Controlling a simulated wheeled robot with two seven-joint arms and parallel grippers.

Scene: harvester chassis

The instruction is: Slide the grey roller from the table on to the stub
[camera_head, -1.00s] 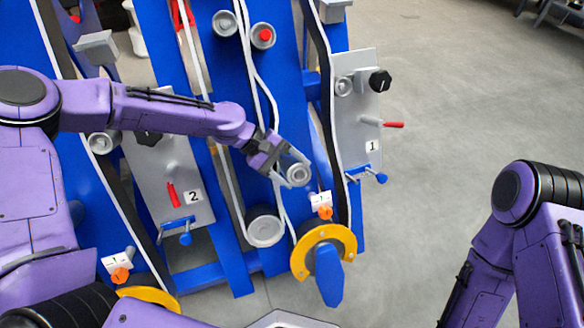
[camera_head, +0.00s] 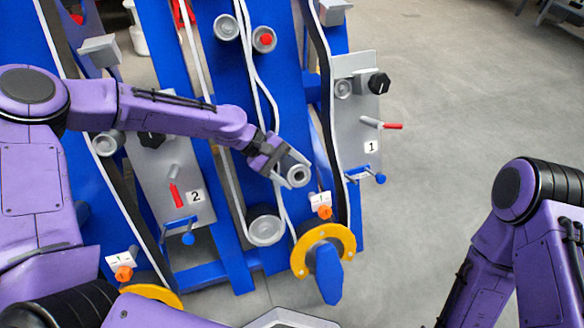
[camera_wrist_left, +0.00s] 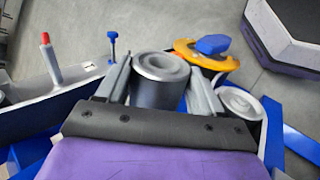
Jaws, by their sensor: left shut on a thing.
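The grey roller (camera_head: 298,176) is a short hollow cylinder, held over the blue chassis at the middle of the head view. My left gripper (camera_head: 284,166) is shut on it. In the left wrist view the roller (camera_wrist_left: 160,76) sits between the two fingers with its open bore showing. I cannot make out a bare stub; the roller and gripper cover the chassis behind them. No table is seen. My right arm shows at the lower right, with its gripper out of view.
A mounted roller (camera_head: 265,227) with a white belt is below the held roller. A yellow arc (camera_head: 342,236) with a blue handle is at the lower right of it. Panel 1 (camera_head: 357,113) with a black knob and red lever stands to the right. Grey floor (camera_head: 450,110) is clear beyond.

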